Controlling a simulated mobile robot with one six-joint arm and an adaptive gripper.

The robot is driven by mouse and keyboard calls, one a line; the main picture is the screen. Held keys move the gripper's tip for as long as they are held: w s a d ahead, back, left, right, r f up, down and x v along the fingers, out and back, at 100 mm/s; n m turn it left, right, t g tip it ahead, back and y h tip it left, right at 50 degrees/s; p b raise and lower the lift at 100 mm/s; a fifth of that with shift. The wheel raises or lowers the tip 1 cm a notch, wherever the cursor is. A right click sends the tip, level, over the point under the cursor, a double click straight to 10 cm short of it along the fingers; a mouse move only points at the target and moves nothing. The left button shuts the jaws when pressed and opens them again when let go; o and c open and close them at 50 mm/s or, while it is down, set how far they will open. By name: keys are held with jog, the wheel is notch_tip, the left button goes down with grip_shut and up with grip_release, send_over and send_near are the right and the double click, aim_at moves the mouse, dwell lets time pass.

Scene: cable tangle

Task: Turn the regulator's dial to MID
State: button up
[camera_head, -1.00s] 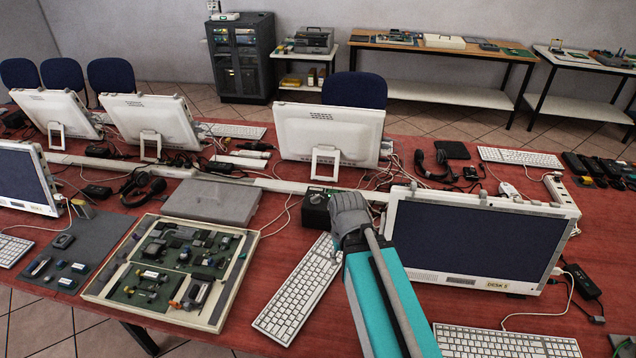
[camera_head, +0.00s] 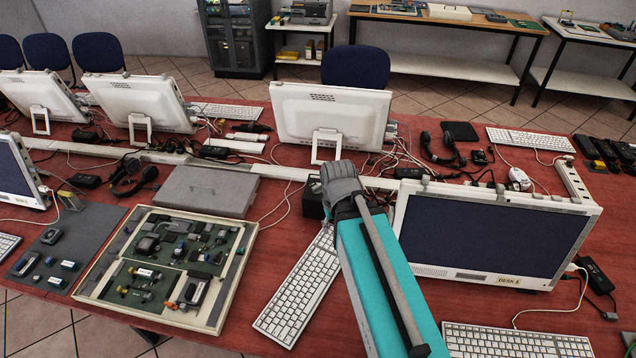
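A small black box (camera_head: 312,203), which looks like the regulator, sits on the red table beyond the white keyboard. Only its left part shows in the head view; my gripper hides the rest, and I see neither its dial nor any markings. My grey gripper (camera_head: 338,181) is over or just in front of the box, at the end of my teal arm. I see the gripper from behind, with its fingertips hidden. I cannot tell whether it touches the box or is open or shut.
A white keyboard (camera_head: 300,287) lies in front of the box. A monitor (camera_head: 490,238) stands close on the right, another monitor (camera_head: 328,116) behind. A flat grey case (camera_head: 207,191) and a parts tray (camera_head: 240,268) lie left. Loose cables (camera_head: 283,200) run around the box.

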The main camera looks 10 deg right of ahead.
notch_tip(320, 180, up, 8)
jog(key=m+p, duration=0.8)
jog(key=m, duration=0.4)
send_over(317, 185)
jog(key=shift+f, duration=0.15)
jog(key=shift+s+f+b, duration=0.1)
jog(key=shift+f+b, duration=0.1)
jog(key=shift+b, duration=0.15)
notch_tip(317, 185, down, 13)
jog(key=b, duration=1.3)
jog(key=shift+f, duration=0.2)
